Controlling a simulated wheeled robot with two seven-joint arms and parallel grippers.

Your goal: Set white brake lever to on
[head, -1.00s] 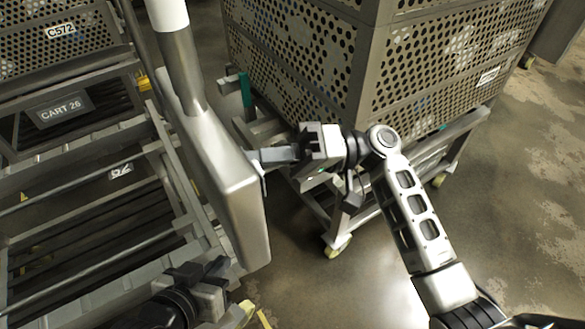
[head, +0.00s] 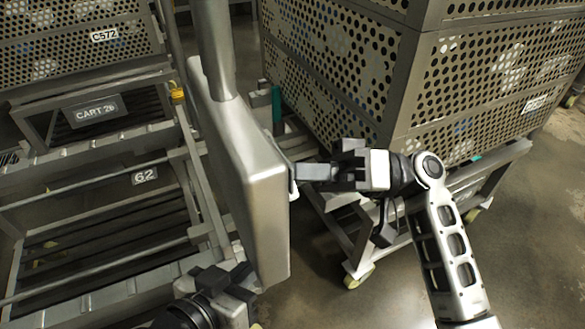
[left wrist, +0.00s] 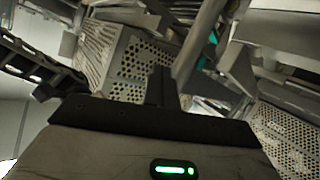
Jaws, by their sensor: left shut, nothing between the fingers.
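A small white piece (head: 294,188) shows at the right side of a grey metal box (head: 262,205); I cannot tell if it is the brake lever, and no on mark is readable. My right gripper (head: 300,172) reaches in from the right, its tip against or just in front of that piece; whether its fingers are shut is not clear. My left gripper (head: 245,285) is low in the head view, below and left of the box's lower end. In the left wrist view its fingers (left wrist: 160,85) are together with nothing between them.
A grey post (head: 213,50) rises from the box. A perforated crate (head: 330,80) on a wheeled cart stands behind my right gripper, with a teal upright piece (head: 277,108) beside it. Open floor (head: 530,230) lies right.

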